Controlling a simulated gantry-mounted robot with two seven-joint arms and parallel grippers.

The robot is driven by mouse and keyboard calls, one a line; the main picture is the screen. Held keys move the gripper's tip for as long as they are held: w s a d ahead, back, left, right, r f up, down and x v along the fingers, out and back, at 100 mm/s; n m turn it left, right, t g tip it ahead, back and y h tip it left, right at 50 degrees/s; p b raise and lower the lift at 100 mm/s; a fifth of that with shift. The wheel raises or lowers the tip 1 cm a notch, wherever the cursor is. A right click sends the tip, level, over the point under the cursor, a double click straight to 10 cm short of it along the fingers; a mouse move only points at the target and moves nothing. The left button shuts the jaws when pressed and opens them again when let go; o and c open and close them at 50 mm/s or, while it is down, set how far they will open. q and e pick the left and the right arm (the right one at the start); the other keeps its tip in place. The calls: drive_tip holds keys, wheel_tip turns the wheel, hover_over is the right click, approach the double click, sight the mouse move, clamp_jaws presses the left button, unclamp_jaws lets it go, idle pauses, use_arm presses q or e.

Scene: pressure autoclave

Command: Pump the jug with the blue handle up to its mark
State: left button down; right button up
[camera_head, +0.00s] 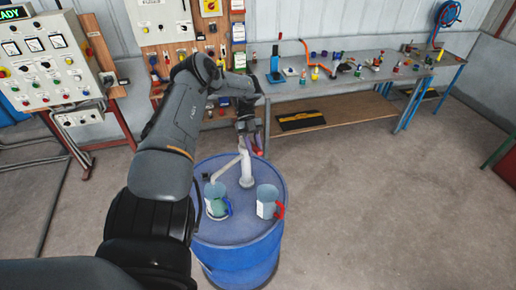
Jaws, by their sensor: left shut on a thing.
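A blue drum (240,258) stands on the floor with a pale hand pump (247,172) on its lid. A second clear jug (265,205) with a red handle (280,211) stands on the lid to the right. My left gripper (248,132) is at the top of the pump, shut on its handle, which my gripper partly hides. The liquid level and mark of the jug under the spout are too small to read. My right gripper is not in view.
A long workbench (365,68) with small tools and several loose items runs along the back wall. A control panel (45,62) with buttons and dials stands at left. The floor right of the drum is clear.

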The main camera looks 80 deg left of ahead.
use_arm(q)
drive_tip(key=c, duration=1)
unclamp_jaws()
drive_tip(key=shift+o, duration=0.2)
drive_tip(key=shift+s+a+r+b, duration=0.15)
drive_tip(key=shift+a+r+b, duration=0.15)
drive_tip(key=shift+a+b, duration=0.15)
drive_tip(key=b+v, duration=0.2)
drive_tip(key=v, duration=0.6)
drive_tip(key=shift+b, duration=0.35)
drive_tip(key=shift+v, duration=0.85)
drive_tip(key=shift+r, duration=0.1)
